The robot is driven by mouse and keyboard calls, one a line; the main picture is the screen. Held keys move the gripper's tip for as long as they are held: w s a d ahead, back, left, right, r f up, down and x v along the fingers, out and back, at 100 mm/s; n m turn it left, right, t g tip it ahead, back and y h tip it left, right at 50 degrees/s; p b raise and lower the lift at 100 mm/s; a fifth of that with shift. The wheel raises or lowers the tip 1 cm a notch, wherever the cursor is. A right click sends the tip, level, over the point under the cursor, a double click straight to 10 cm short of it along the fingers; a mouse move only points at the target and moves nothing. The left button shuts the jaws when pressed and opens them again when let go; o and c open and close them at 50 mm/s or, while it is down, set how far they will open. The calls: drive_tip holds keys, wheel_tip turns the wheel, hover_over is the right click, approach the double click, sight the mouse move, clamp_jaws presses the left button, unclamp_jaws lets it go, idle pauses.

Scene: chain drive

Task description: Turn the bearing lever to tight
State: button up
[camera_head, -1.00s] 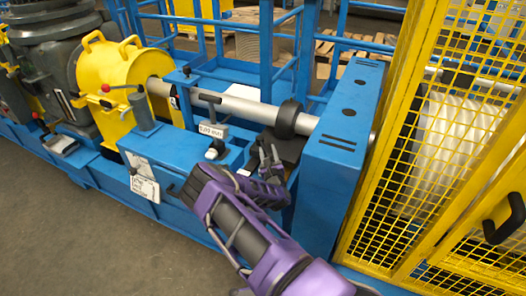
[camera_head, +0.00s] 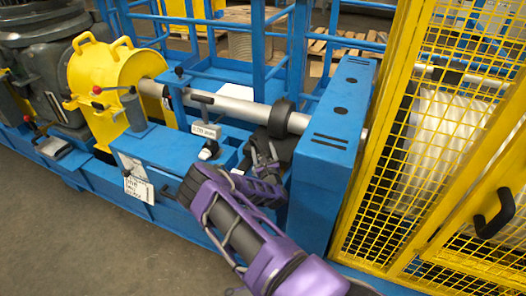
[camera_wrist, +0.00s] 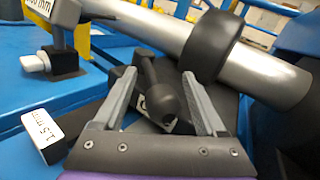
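The lever with a dark round knob (camera_wrist: 162,98), which looks like the bearing lever, shows in the wrist view below the silver shaft. My gripper (camera_wrist: 158,76) is open, with one grey finger on each side of the knob. I cannot tell whether either finger touches it. In the head view my gripper (camera_head: 262,155) is beside the black ring (camera_head: 281,118) on the shaft, and it hides the lever. A white label (camera_wrist: 40,130) lies left of my gripper in the wrist view; the "tight" mark cannot be made out.
The silver shaft (camera_head: 240,108) runs from the yellow housing (camera_head: 98,75) to the blue cover (camera_head: 335,125), close to my gripper. A small clamp lever with a white tip (camera_wrist: 35,62) stands at the left. Yellow mesh guarding (camera_head: 435,130) stands at the right.

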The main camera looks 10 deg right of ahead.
drive_tip(key=shift+a, duration=0.15)
drive_tip(key=shift+s, duration=0.35)
drive_tip(key=s+p, duration=0.1)
drive_tip(key=s, duration=1.5)
drive_tip(key=shift+s+a, duration=0.35)
drive_tip(key=shift+a, duration=0.1)
